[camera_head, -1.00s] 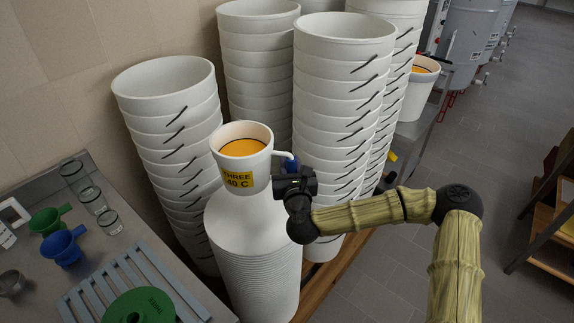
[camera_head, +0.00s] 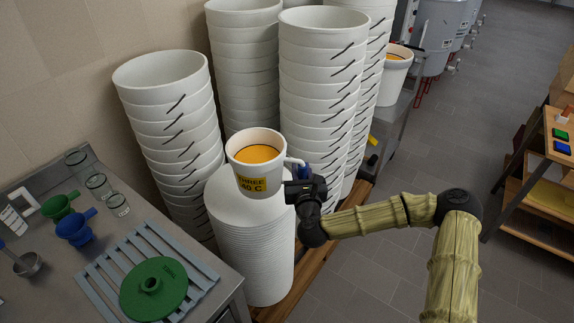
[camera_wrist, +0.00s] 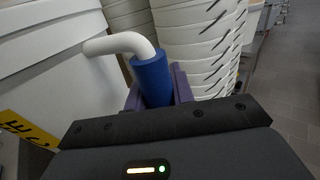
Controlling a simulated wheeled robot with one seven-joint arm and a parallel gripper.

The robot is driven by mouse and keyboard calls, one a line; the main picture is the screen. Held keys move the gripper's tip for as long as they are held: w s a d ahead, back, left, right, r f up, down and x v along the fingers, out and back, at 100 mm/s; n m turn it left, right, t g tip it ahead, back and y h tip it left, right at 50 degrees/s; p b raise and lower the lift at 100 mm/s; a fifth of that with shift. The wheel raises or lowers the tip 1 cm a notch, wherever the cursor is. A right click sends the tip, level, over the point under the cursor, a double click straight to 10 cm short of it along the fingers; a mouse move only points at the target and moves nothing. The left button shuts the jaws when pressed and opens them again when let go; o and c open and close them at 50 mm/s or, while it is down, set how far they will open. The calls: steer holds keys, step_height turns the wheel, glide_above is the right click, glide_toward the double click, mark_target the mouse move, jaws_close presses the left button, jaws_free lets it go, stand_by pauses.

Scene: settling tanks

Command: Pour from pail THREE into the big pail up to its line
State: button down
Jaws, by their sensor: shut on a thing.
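Pail THREE (camera_head: 251,178) is a white pail with a yellow label reading THREE 40 C and orange liquid inside. It is upright, in front of and above a stack of white lids in the head view; I cannot tell whether it touches the stack. My gripper (camera_head: 303,172) is shut on the pail's side handle. In the wrist view the blue grip of the handle (camera_wrist: 152,78) sits between the jaws, and part of the pail's wall (camera_wrist: 50,70) shows at left. Another white pail with orange liquid (camera_head: 396,68) stands at the back right; I cannot tell whether it is the big pail.
Tall stacks of white pails (camera_head: 165,130) stand behind and beside pail THREE. The lid stack (camera_head: 250,245) is below it. A bench (camera_head: 215,290) at left holds a slatted rack, a green disc (camera_head: 175,295), funnels and glasses. Open floor (camera_head: 380,270) lies at right.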

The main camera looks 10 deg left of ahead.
steer(key=s+d+f+m+h+b, duration=0.1)
steer(key=s+d+f+m+h, duration=0.1)
steer(key=d+f, duration=0.8)
steer(key=s+d+f+m+t+h+b, duration=0.1)
steer(key=s+d+f, duration=0.4)
steer(key=d+f, duration=0.5)
steer(key=d+h+b, duration=0.1)
steer(key=d+h, duration=0.1)
steer(key=d, duration=0.4)
steer(key=shift+d+f+m+h, duration=0.15)
steer(key=shift+d+m+h, duration=0.15)
steer(key=shift+m+h, duration=0.1)
